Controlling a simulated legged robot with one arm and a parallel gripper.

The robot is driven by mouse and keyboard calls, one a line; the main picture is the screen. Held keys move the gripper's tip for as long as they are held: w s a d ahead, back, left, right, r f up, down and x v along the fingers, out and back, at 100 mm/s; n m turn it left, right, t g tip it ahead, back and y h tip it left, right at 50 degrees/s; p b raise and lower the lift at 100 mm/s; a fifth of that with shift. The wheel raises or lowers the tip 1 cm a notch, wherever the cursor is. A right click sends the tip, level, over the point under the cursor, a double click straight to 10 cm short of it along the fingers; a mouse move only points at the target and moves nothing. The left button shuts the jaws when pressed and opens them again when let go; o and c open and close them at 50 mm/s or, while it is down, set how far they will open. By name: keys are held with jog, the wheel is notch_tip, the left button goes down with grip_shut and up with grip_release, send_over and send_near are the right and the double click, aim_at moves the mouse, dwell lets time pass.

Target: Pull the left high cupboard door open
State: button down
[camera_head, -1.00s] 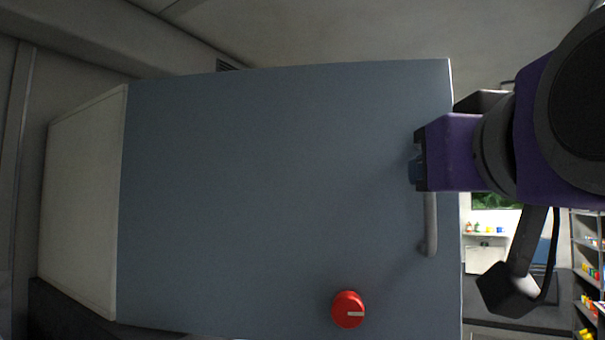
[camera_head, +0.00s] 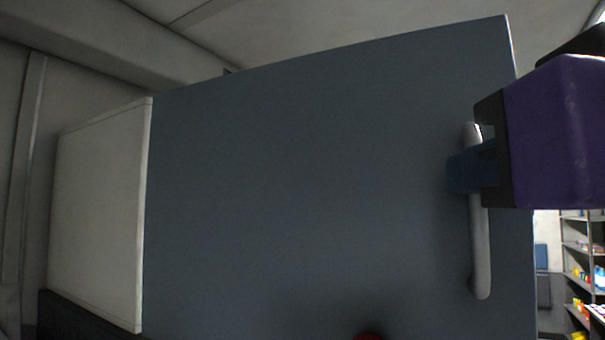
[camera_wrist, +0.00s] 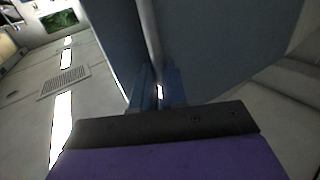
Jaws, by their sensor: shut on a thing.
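The cupboard door (camera_head: 300,190) is a large blue-grey panel filling the middle of the head view. Its right edge looks nearer to me than its left edge, as if swung outward. A pale upright bar handle (camera_head: 481,250) sits near that right edge. My gripper (camera_head: 470,168), purple with blue fingers, reaches in from the right and is shut on the upper part of the handle. In the wrist view the fingers (camera_wrist: 157,92) close around the handle (camera_wrist: 149,35), with the door (camera_wrist: 220,45) behind it. The fingertips are partly hidden.
A white cupboard side (camera_head: 98,215) stands left of the door. A red knob (camera_head: 369,336) is cut off at the bottom edge. Shelves with small coloured items (camera_head: 583,265) show at the far right. The wrist view shows a pale surface with a vent (camera_wrist: 64,82) at left.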

jog(key=shift+r, duration=0.1)
jog(key=c, duration=1.5)
grip_release()
jog(key=shift+a, duration=0.1)
jog(key=shift+c, duration=0.2)
jog(key=o, duration=0.4)
jog(key=shift+a, duration=0.3)
jog(key=shift+d, duration=0.1)
jog(key=s, duration=0.6)
jog(key=s+a+p, duration=0.1)
jog(key=s, duration=1)
jog(key=shift+s+a, duration=0.15)
jog(key=shift+s, duration=0.15)
